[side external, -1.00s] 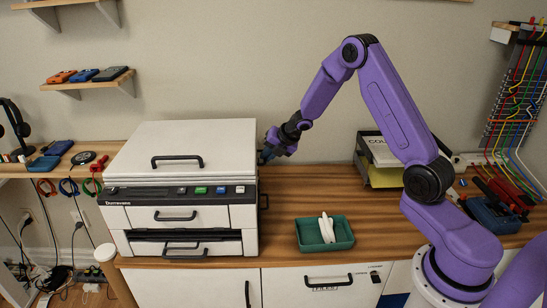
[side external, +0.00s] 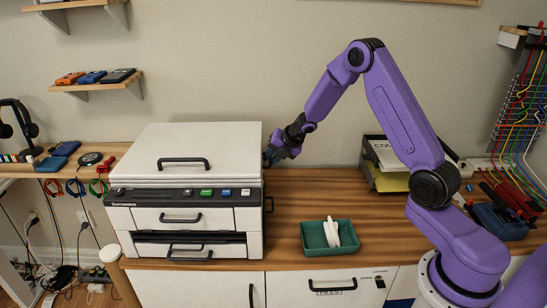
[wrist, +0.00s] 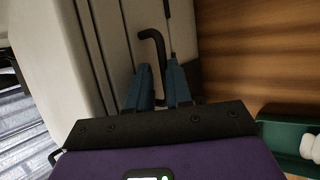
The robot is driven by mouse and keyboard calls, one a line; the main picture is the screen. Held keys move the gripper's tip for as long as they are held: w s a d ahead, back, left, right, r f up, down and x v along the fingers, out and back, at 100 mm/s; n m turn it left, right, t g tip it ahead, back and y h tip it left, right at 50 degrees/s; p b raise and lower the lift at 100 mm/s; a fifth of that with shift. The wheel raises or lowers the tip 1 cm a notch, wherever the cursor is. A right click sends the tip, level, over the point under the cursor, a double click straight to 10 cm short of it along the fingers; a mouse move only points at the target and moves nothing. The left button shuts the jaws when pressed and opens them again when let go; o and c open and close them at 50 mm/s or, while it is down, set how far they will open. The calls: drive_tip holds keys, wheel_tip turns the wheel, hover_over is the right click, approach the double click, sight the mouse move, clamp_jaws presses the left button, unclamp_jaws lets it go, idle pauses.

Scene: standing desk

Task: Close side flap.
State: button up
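The white printer (side external: 195,150) stands on the left part of the wooden desk. A black handle (side external: 268,205) sticks out from its right side and marks the side flap. The flap's face is almost edge-on here, so I cannot tell how far it stands open. In the wrist view a bent black handle (wrist: 152,38) stands out from the pale side panel (wrist: 112,40). My gripper (side external: 270,157) is beside the printer's right side, toward the rear. Its two blue fingers (wrist: 160,80) are slightly apart, close to the handle's lower end. Contact with the handle is unclear.
A green tray (side external: 351,243) with white items (side external: 333,234) is on the desk to the right of the printer. A paper rack (side external: 387,160) stands at the back. The desk between printer and tray is clear.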

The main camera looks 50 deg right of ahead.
drive_tip(key=shift+w+a+r, duration=0.25)
drive_tip(key=shift+w+a, duration=0.1)
drive_tip(key=shift+a, duration=0.2)
drive_tip(key=d+v, duration=0.1)
drive_tip(key=v, duration=1.6)
drive_tip(key=shift+s, duration=0.45)
